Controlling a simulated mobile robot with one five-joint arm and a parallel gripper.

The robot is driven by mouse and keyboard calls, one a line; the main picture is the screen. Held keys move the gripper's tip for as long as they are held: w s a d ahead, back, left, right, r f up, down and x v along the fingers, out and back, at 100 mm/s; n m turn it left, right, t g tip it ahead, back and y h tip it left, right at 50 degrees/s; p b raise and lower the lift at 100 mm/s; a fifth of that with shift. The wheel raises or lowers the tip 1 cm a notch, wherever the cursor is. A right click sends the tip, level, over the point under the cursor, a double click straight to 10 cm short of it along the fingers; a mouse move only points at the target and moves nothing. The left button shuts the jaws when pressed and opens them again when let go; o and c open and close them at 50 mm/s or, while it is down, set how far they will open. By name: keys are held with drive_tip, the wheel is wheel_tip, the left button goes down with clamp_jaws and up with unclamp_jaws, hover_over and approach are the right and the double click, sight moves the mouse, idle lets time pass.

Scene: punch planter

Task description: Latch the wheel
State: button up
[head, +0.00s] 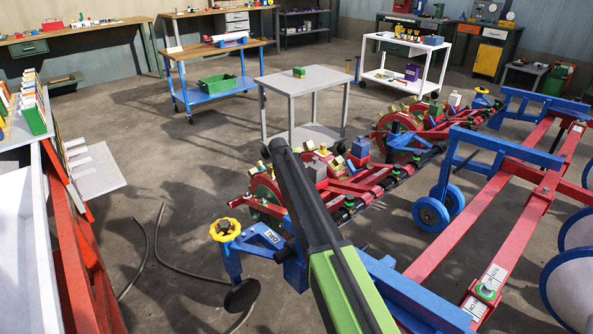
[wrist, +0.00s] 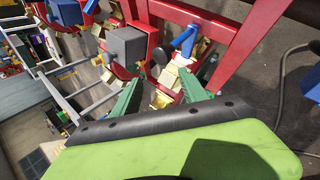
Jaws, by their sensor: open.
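The near punch wheel (head: 264,190) of the planter, green and red with gold punches, shows in the head view, partly hidden behind my arm. In the wrist view, my gripper (wrist: 160,93) is open, its two green fingers spread and pointing into the red frame (wrist: 215,32). Gold pieces (wrist: 166,88) show between and just beyond the fingers; I cannot tell whether they touch. A blue lever (wrist: 184,40) with a dark round end sits just beyond the fingertips. I cannot tell which part is the latch. My fingers are hidden in the head view.
A grey box (wrist: 127,45) is beside the left finger on the red frame. A yellow knob (head: 225,229) tops a blue bracket. A second wheel unit (head: 393,128) stands behind. A grey cart (head: 303,80) is beyond the planter. Open floor (head: 165,175) lies left, with cables.

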drive_tip(key=p+v, duration=0.9)
drive_tip(key=v, duration=0.4)
drive_tip(key=shift+r, duration=0.1)
